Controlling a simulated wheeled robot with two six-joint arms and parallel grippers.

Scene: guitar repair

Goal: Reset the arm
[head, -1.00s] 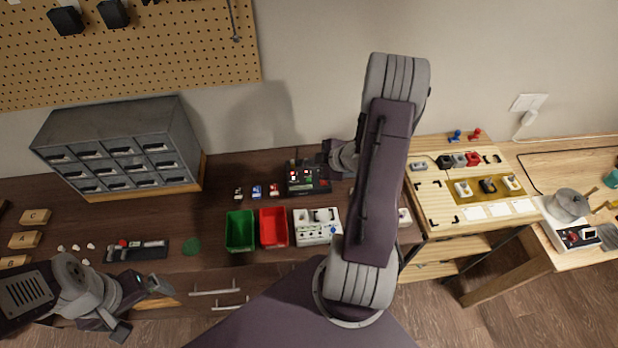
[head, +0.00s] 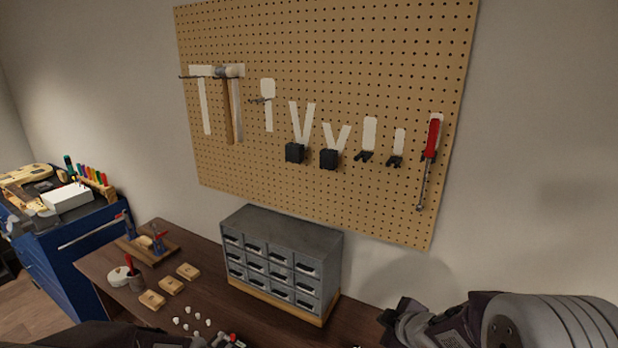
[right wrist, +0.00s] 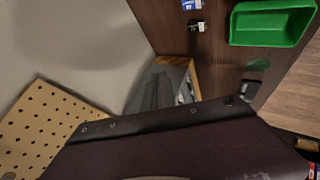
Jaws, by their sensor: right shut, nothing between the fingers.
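My right arm reaches in from the lower right of the head view. Its gripper (head: 403,318) is at the arm's left end, in front of the wall and right of the grey drawer cabinet (head: 281,262). It is shut and holds nothing. In the right wrist view a broad dark panel of my own body fills the lower part, and no fingertips show.
A pegboard (head: 320,190) holds a hammer (head: 229,110) and a red screwdriver (head: 431,140). Wooden blocks (head: 171,285) and small white pieces (head: 187,311) lie on the dark bench (head: 215,295). A blue cabinet (head: 75,240) stands left. The right wrist view shows a green bin (right wrist: 270,24).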

